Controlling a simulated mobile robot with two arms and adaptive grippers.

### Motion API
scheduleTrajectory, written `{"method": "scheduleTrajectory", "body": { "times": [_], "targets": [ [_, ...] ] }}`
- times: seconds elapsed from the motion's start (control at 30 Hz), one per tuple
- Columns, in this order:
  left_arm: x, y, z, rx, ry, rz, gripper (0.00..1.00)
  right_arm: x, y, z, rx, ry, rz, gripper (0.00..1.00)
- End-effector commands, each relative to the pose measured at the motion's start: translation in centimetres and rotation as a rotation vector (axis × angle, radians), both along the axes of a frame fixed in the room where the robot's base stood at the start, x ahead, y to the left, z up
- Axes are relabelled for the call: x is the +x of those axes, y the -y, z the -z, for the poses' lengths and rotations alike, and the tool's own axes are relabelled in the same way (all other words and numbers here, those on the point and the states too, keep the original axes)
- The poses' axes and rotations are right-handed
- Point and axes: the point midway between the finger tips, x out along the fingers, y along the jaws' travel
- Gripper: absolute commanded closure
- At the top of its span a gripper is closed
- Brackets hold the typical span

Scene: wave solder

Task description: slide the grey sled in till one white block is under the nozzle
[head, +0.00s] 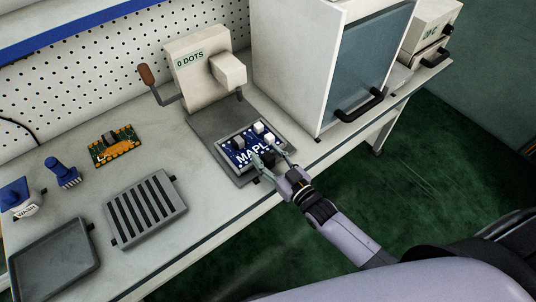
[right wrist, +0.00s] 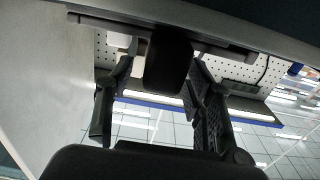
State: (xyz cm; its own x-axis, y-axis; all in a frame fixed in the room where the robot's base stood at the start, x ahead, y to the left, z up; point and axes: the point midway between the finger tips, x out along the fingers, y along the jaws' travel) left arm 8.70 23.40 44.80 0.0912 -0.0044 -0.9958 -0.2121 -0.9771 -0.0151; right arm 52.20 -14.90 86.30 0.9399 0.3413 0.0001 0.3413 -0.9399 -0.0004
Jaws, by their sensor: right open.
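The grey sled (head: 238,129) lies on a dark grey base plate (head: 205,122) and carries a blue board (head: 240,158) marked "MAPL". White blocks (head: 258,127) stand on the board, another one (head: 269,138) nearer my gripper. The cream machine (head: 187,75) reads "0 DOTS"; its head (head: 229,70) juts out behind the sled, and the blocks are in front of it. The nozzle tip is hard to make out. My right gripper (head: 272,158) is at the sled's front edge, open, its fingers on either side of a black knob (right wrist: 168,62). My left gripper is out of view.
A brown-handled lever (head: 146,74) sticks out left of the machine. A glass-fronted cabinet (head: 365,60) stands close on the right. A slotted tray (head: 146,210), a dark tray (head: 54,262), an orange board (head: 115,147) and blue-topped items (head: 62,172) lie on the left.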

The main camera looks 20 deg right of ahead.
Motion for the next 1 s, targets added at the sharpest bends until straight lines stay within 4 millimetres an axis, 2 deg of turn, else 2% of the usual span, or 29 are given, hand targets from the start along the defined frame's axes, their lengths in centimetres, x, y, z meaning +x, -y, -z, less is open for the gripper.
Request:
{"method": "scheduleTrajectory", "body": {
  "times": [0.27,1.0],
  "targets": [
    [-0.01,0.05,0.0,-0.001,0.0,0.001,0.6,0.11,-0.04,0.03,0.0,0.0,0.0,0.52],
    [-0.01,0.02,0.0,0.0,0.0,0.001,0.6,0.08,-0.02,0.03,0.0,0.0,0.0,1.0]
  ]
}}
